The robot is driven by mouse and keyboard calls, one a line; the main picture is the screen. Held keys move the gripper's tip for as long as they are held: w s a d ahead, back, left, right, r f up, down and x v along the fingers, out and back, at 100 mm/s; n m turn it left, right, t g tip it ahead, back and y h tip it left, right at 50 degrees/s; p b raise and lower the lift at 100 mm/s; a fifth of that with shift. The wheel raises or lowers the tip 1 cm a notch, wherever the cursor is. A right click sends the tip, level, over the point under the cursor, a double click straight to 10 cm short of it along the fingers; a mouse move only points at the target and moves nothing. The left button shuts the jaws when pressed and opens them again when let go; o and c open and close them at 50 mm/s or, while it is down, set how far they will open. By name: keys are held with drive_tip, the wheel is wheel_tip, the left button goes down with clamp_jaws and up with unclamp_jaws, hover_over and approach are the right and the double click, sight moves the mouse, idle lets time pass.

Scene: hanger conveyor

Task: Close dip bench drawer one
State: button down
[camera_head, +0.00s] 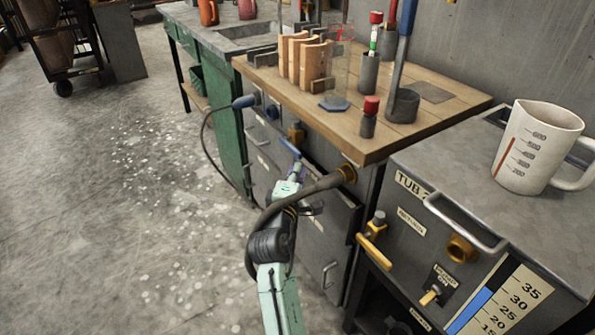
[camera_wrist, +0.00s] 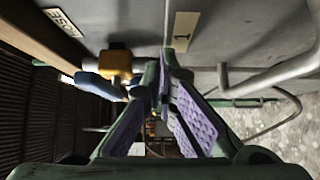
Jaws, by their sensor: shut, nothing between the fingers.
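The dip bench has grey drawer fronts (camera_head: 262,143) under its wooden top, partly hidden by my arm. In the wrist view, a grey front carries a tag marked "1" (camera_wrist: 182,32) and a bar handle (camera_wrist: 262,78). My gripper (camera_head: 297,167) is shut and empty in front of the bench. In the wrist view, its purple-padded fingers (camera_wrist: 170,68) meet close to the tagged front, just below the tag. I cannot tell whether they touch it. How far this drawer stands out is also unclear.
A yellow valve with a blue lever (camera_wrist: 112,66) sticks out close beside my fingers. The floor at left (camera_head: 130,220) is clear.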

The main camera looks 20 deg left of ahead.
idle(0.3)
drive_tip(key=shift+w+d+p, duration=0.7)
drive_tip(key=shift+w+d, duration=0.05)
drive_tip(key=shift+w, duration=0.2)
